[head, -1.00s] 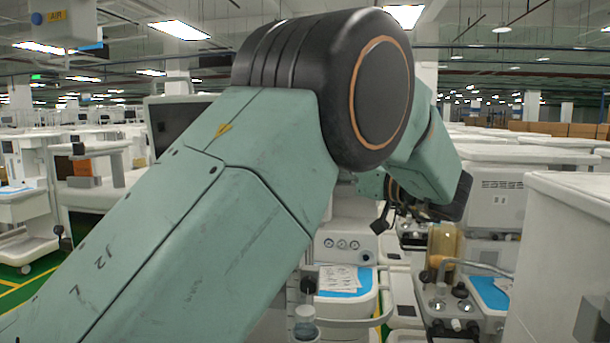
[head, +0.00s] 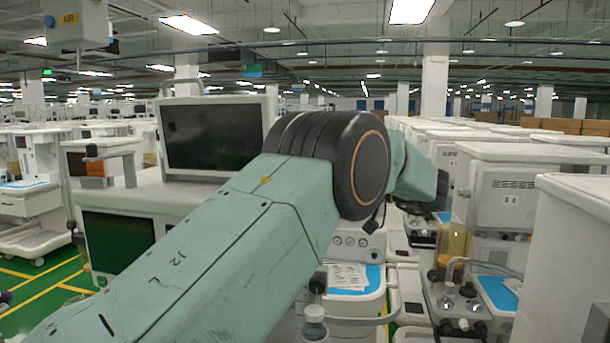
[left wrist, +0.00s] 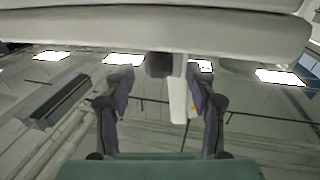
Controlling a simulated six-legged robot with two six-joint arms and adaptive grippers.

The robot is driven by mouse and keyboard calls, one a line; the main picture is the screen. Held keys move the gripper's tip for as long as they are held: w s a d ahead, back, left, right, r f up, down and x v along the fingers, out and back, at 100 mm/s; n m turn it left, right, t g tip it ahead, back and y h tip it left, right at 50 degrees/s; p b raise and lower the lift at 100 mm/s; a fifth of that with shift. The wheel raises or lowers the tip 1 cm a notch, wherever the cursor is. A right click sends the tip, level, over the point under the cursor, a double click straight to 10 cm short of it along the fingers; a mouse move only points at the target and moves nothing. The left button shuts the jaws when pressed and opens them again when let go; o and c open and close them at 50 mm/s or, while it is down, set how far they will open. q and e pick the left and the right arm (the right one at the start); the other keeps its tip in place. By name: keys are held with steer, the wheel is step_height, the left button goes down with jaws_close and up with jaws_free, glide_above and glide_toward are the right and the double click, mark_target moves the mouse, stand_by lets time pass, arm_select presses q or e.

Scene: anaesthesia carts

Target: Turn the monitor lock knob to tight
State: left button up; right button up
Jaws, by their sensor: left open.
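A monitor (head: 213,137) with a dark screen stands on top of a white cart at the left in the head view. My left arm crosses in front of it and hides its lower right part. In the left wrist view my left gripper (left wrist: 158,88) is open, fingers apart, pointing up toward a pale underside. A dark block (left wrist: 160,65), possibly the lock knob, hangs below that underside. In the picture it lies between the fingertips; contact and depth cannot be told. The knob cannot be made out in the head view. My right gripper is not in view.
A pale, wide body (left wrist: 160,30) spans the top of the left wrist view. A white post (left wrist: 180,105) shows between the fingers. Several white carts (head: 500,190) stand close on the right. Green floor (head: 40,275) is free at the lower left.

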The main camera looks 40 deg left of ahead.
arm_select(q)
steer(key=shift+x, duration=1.05)
steer(key=shift+a, duration=0.25)
steer(key=shift+w+d, duration=0.1)
steer(key=shift+c, duration=0.4)
steer(key=c, duration=1.1)
